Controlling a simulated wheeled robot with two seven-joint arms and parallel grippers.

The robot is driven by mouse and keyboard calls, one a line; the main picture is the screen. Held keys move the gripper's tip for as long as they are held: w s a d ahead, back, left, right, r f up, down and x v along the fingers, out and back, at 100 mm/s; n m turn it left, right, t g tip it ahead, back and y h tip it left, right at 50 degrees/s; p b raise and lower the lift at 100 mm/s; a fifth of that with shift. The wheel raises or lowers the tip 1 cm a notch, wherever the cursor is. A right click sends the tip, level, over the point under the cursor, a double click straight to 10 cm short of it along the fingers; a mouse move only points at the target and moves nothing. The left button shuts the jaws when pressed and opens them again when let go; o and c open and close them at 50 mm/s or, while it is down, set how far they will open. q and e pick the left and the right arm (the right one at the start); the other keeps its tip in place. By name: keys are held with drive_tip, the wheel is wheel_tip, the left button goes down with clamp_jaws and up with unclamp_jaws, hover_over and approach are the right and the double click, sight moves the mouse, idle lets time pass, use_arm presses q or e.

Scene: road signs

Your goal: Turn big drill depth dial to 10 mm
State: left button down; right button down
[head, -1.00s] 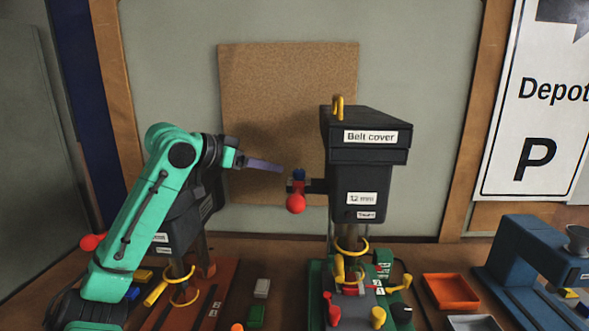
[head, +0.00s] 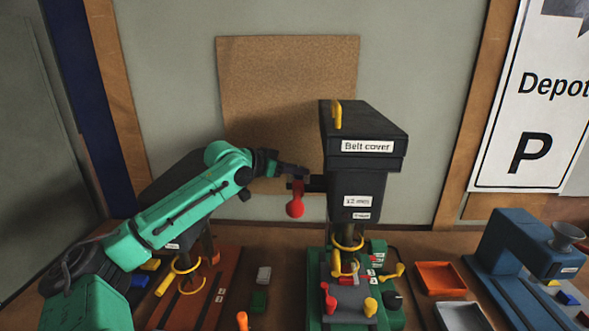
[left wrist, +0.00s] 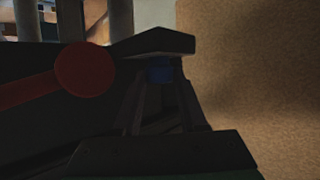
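The big drill (head: 365,150) is dark, with a "Belt cover" label and a white label that seems to read 12 mm. A short arm with a red ball (head: 295,207) sticks out from its left side. My left gripper (head: 302,174) is at the top of this side part. In the dim left wrist view, the left gripper (left wrist: 160,85) has a small blue piece (left wrist: 160,72) at its fingertips, and the red ball (left wrist: 85,70) is to the left. I cannot tell whether the fingers grip the blue piece. The depth dial's setting is not readable. My right gripper is not in view.
A smaller dark machine on a brown base (head: 200,290) stands partly behind my left arm. An orange tray (head: 440,278), a grey tray (head: 462,317) and a blue machine (head: 520,245) are at the right. A corkboard (head: 260,90) hangs behind.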

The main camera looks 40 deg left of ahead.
use_arm(q)
drive_tip(key=shift+a+r+m+h+p, duration=0.1)
drive_tip(key=shift+r+m+h+p, duration=0.5)
drive_tip(key=shift+p, duration=1.6)
drive_tip(key=shift+a+f+m+g+h, duration=0.1)
drive_tip(key=shift+f+m+g+h, duration=0.2)
drive_tip(key=shift+f+m+h, duration=0.15)
drive_tip(key=shift+w+a+m+h+b, duration=0.1)
drive_tip(key=shift+m+h+b, duration=0.25)
drive_tip(key=shift+h, duration=0.2)
drive_tip(key=shift+m+g+h, duration=0.5)
drive_tip(key=shift+m+h, duration=0.1)
drive_tip(key=shift+f+m+g+h, duration=0.15)
drive_tip(key=shift+m+g+h, duration=0.25)
drive_tip(key=shift+m+h, duration=0.3)
drive_tip(key=shift+c, duration=2.3)
unclamp_jaws()
